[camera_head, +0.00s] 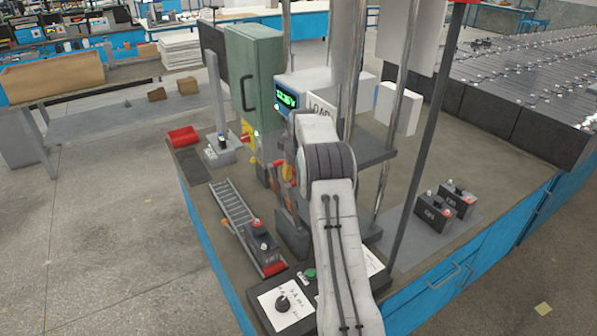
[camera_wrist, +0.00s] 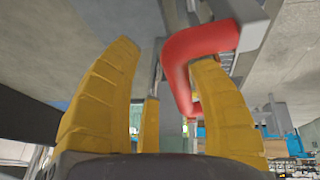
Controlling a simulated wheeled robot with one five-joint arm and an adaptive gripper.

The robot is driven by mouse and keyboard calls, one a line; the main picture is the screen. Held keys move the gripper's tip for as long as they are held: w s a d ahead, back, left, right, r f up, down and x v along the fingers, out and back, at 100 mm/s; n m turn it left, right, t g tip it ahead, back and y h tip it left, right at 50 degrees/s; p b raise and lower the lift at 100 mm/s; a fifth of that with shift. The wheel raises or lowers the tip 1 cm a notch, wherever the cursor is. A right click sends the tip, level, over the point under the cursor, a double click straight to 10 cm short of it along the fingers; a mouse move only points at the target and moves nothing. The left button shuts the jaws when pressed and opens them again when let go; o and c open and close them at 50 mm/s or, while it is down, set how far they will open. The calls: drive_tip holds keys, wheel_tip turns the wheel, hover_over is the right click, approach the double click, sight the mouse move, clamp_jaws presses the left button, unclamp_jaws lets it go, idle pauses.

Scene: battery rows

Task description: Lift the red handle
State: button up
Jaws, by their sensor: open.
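The red handle (camera_wrist: 200,41) is a thick, rounded bar bent into a loop on a grey metal bracket, at the top centre-right of the wrist view. My gripper (camera_wrist: 160,58) has yellow fingers spread apart, with nothing held between them. The right finger's tip overlaps the inside of the handle's loop; I cannot tell whether they touch. The left finger stands clear to the left of the handle. In the head view my gripper is mostly hidden by my arm, with orange-yellow parts showing at its left.
A green cabinet (camera_head: 255,85) and a display box (camera_head: 300,92) stand behind my arm. A ladder-like rack (camera_head: 232,203) and a dark battery unit (camera_head: 262,242) lie to the left. A control panel (camera_head: 283,305) is in front. Two more batteries (camera_head: 434,212) stand on the right.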

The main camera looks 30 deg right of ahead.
drive_tip(key=shift+r, duration=0.15)
drive_tip(key=v, duration=1.1)
drive_tip(key=shift+s+a+r, duration=0.15)
drive_tip(key=shift+s+r, duration=0.05)
drive_tip(key=shift+r, duration=0.1)
